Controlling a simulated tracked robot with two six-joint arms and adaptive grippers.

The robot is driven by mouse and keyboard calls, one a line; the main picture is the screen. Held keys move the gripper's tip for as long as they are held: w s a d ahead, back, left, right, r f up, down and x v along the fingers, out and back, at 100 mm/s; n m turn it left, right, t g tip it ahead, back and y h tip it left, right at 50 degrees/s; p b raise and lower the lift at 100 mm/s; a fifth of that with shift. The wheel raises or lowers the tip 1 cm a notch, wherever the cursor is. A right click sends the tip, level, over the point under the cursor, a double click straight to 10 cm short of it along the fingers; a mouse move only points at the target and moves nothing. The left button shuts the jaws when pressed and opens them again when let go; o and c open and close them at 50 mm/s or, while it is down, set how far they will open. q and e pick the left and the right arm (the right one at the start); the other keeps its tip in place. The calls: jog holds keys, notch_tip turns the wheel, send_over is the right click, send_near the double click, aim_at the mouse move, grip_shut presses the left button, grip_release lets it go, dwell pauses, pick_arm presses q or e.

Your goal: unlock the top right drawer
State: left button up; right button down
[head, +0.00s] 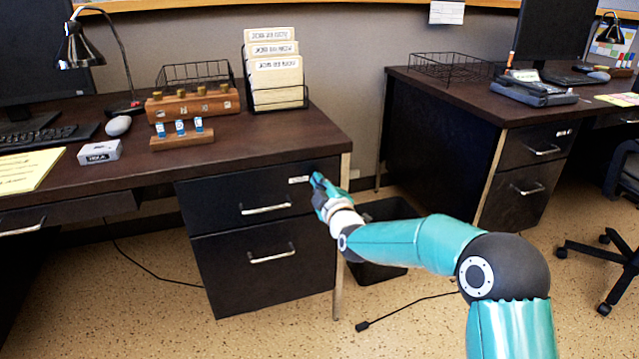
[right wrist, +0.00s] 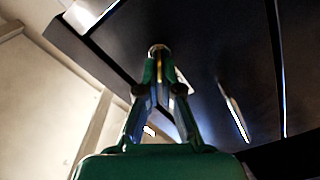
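The top right drawer (head: 245,196) of the near desk is a dark front with a silver handle (head: 266,209) and looks closed. A small white label (head: 299,180) sits near its upper right corner. My right gripper (head: 317,180) is at that corner, right of the label, and hides the spot in front of it. In the right wrist view its fingertips (right wrist: 158,62) are close together, pointing at a small round metallic piece (right wrist: 158,48) on the drawer front (right wrist: 200,45). I cannot make out a key between the fingers. My left gripper is not in view.
A lower drawer (head: 265,272) is below. On the desk stand a small wooden stand with blue-tagged pieces (head: 183,141), a wooden block with knobs (head: 193,104), a file holder (head: 277,107) and a white box (head: 99,153). A black bin (head: 384,209) is beside the desk.

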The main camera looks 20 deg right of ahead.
jog(key=shift+a+f+n, duration=0.1)
jog(key=shift+f+n, duration=0.05)
jog(key=shift+n, duration=0.95)
jog(key=shift+a+f+n, duration=0.15)
jog(key=shift+n, duration=0.95)
jog(key=shift+a+f+n, duration=0.1)
jog(key=shift+f+n, duration=0.05)
jog(key=shift+n, duration=0.95)
jog(key=shift+f, duration=0.1)
jog(key=c, duration=1.4)
grip_release()
jog(key=shift+o, duration=0.2)
jog(key=shift+d, duration=0.1)
jog(key=s, duration=1.2)
jog(key=shift+d, duration=0.2)
